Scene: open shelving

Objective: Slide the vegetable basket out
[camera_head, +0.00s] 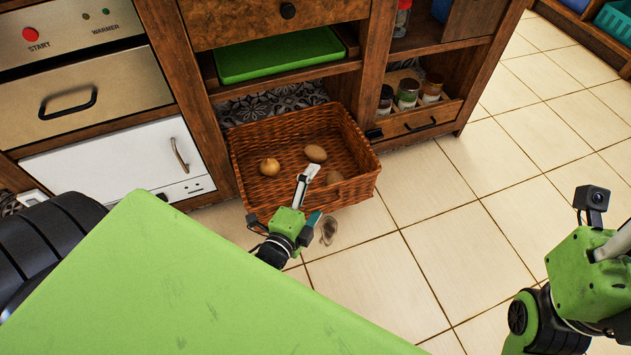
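The brown wicker vegetable basket (352,140) is in the lower opening of the wooden shelving. Its front part sticks out over the floor, and its back edge is still under the shelf. Several roundish vegetables lie in it, among them a yellowish onion (269,167) and a brown potato (315,153). My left gripper (306,187) is at the basket's front wall, with a pale finger over the front rim. I cannot tell whether its fingers are closed on the rim. My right gripper (612,245) is at the right edge, apart from the basket, with its fingertips cut off by the frame.
A green board (279,54) lies on the shelf above the basket. Right of it, a small wooden rack (418,123) holds several jars. A white drawer front (118,160) with a handle is on the left.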

